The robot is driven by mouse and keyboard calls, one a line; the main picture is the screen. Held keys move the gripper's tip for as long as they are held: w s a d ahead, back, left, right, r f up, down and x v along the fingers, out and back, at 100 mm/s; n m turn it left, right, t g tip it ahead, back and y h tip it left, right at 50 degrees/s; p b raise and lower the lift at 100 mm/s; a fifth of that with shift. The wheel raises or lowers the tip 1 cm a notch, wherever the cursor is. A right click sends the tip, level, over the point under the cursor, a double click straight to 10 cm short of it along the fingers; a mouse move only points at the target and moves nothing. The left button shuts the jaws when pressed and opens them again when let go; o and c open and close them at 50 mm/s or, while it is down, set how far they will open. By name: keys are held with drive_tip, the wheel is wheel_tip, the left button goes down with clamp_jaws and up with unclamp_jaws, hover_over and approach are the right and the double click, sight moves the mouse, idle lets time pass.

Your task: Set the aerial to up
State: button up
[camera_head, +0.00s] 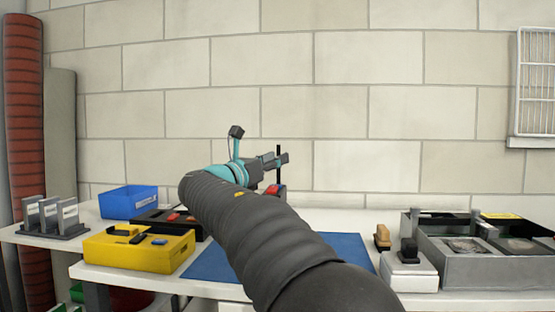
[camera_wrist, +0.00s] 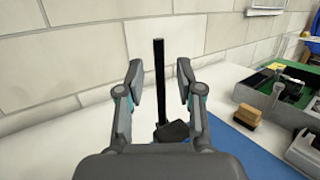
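The aerial (camera_head: 278,152) is a thin black rod standing upright above the table, by the fingers of my gripper (camera_head: 271,161) in the head view. In the wrist view the aerial (camera_wrist: 159,85) runs upright between the two fingers of my gripper (camera_wrist: 160,82), with gaps on both sides. My gripper is open and no finger appears to touch the rod. A dark block (camera_wrist: 172,131) shows at the rod's foot. A red part (camera_head: 275,189) shows below my gripper in the head view; my arm hides much of what is there.
A blue mat (camera_head: 210,262) lies on the white table. A yellow box (camera_head: 135,255), a blue bin (camera_head: 128,203) and a dark tray (camera_head: 152,219) stand left. A grey compartment box (camera_head: 470,272) and a white block with a black top (camera_head: 408,272) stand right. A brick wall is behind.

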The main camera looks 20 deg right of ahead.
drive_tip(key=v, duration=1)
drive_tip(key=shift+a, duration=0.25)
drive_tip(key=shift+s+f, duration=0.1)
